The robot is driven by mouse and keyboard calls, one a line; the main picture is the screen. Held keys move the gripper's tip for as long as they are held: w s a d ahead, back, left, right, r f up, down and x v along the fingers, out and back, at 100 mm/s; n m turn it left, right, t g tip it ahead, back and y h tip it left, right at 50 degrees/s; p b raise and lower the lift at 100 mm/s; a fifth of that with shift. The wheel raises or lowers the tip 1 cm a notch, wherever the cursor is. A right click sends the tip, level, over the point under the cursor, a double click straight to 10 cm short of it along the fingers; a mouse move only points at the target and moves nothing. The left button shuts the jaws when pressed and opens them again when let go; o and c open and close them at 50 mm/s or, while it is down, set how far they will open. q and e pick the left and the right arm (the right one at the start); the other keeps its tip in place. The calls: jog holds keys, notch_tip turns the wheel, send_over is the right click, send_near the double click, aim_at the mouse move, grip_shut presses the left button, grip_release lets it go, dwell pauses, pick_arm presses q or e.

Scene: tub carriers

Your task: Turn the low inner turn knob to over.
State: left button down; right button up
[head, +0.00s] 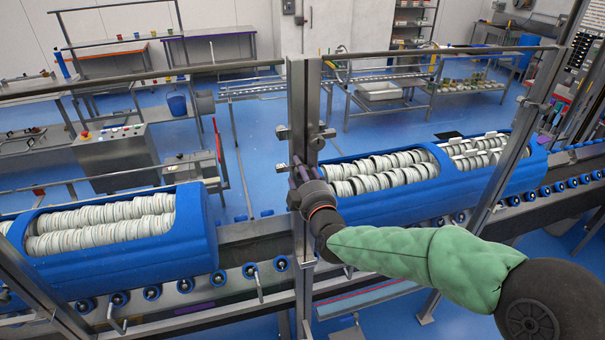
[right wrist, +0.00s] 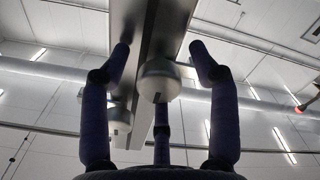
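A grey metal post (head: 305,95) stands in the middle of the head view, with small turn knobs on it. Two upper knobs show there, one on the left side (head: 282,132) and one on the right (head: 317,143). My right gripper (head: 298,172) is at the post just below them and hides part of it. In the right wrist view its three purple fingers (right wrist: 160,75) stand apart around a pale rounded knob (right wrist: 158,84). I see no finger clearly pressed on it. A second knob (right wrist: 120,118) shows beyond, to the left. My left gripper is not in view.
Blue tub carriers full of pale discs stand on the roller line left (head: 205,245) and right (head: 400,212) of the post. A horizontal rail (head: 180,72) meets the post above. A slanted post (head: 515,145) stands to the right, beyond my right arm.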

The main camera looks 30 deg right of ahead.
jog(key=shift+s+r, duration=0.1)
jog(key=shift+r, duration=0.05)
jog(key=shift+s, duration=0.25)
jog(key=v, duration=1.1)
jog(key=shift+s, duration=0.15)
jog(key=w+a+f+m+g+y+b, duration=0.1)
jog(key=a+f+g+y+b, duration=0.15)
jog(key=f, duration=1.05)
jog(key=w+a+f+m+g+y+b, duration=0.1)
jog(key=a+f+g+b, duration=0.25)
jog(key=f, duration=0.95)
jog(key=w+a+f+m+g+y+b, duration=0.1)
jog(key=a+f+m+g+y+b, duration=0.2)
jog(key=f, duration=0.9)
jog(key=s+a+f+m+g+b, duration=0.1)
jog(key=s+f, duration=0.4)
jog(key=f, duration=0.5)
jog(key=s+a+f+m+g+y+b, duration=0.1)
jog(key=s+a+f+g+b, duration=0.3)
jog(key=f, duration=0.6)
jog(key=s+a+f+m+g+y+b, duration=0.1)
jog(key=s+a+f+g+b, duration=0.2)
jog(key=s+a+f, duration=0.3)
notch_tip(320, 180, down, 5)
jog(key=shift+s+a+f+m, duration=0.15)
jog(key=shift+s+m, duration=0.25)
jog(key=shift+s, duration=0.45)
